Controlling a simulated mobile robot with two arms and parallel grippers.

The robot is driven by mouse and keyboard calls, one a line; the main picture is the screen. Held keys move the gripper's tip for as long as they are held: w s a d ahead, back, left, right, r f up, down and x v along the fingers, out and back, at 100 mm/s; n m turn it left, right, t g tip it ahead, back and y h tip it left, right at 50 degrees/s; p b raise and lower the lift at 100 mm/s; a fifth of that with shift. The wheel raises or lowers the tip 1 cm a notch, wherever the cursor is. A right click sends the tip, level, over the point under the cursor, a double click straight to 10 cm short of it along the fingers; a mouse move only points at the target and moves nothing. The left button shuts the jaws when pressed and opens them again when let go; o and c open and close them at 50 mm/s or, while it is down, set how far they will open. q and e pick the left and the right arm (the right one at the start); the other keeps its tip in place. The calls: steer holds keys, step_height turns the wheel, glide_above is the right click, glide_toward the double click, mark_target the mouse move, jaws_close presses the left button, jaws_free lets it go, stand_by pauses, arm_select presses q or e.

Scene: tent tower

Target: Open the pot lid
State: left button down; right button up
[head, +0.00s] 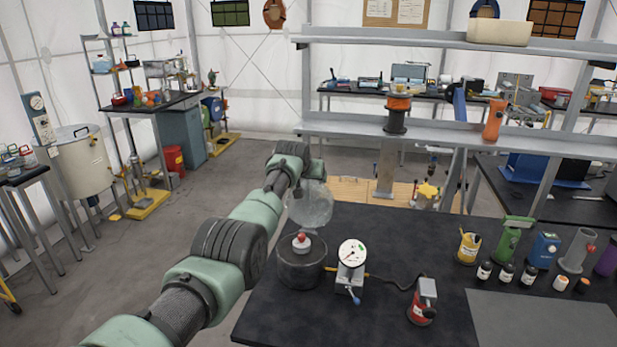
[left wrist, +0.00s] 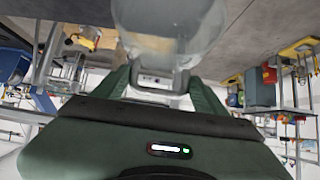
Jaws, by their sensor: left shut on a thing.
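A dark round pot (head: 301,269) stands at the left side of the black table. A small white thing with a red top (head: 301,243) shows at its mouth; I cannot tell whether it sits inside or on top. A clear, greyish round lid (head: 310,206) is tilted nearly upright, apart from the pot, above and beyond it near the table's far left edge. My left gripper (head: 314,174) is shut on the lid at its upper edge. In the left wrist view the lid (left wrist: 170,28) spreads out past the fingers. My right gripper is not in view.
A gauge (head: 351,254) stands just right of the pot, with a hose to a red and grey device (head: 423,303). Bottles and tools stand at the table's right. A metal shelf (head: 450,133) rises behind.

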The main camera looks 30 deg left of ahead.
arm_select(q)
steer(key=shift+w+r, duration=0.45)
steer(key=shift+r, duration=0.1)
steer(key=shift+c, duration=2.2)
jaws_free()
steer(key=shift+s+d+f, duration=0.1)
steer(key=shift+s+d, duration=0.05)
steer(key=shift+f, duration=0.1)
steer(key=shift+s, duration=0.1)
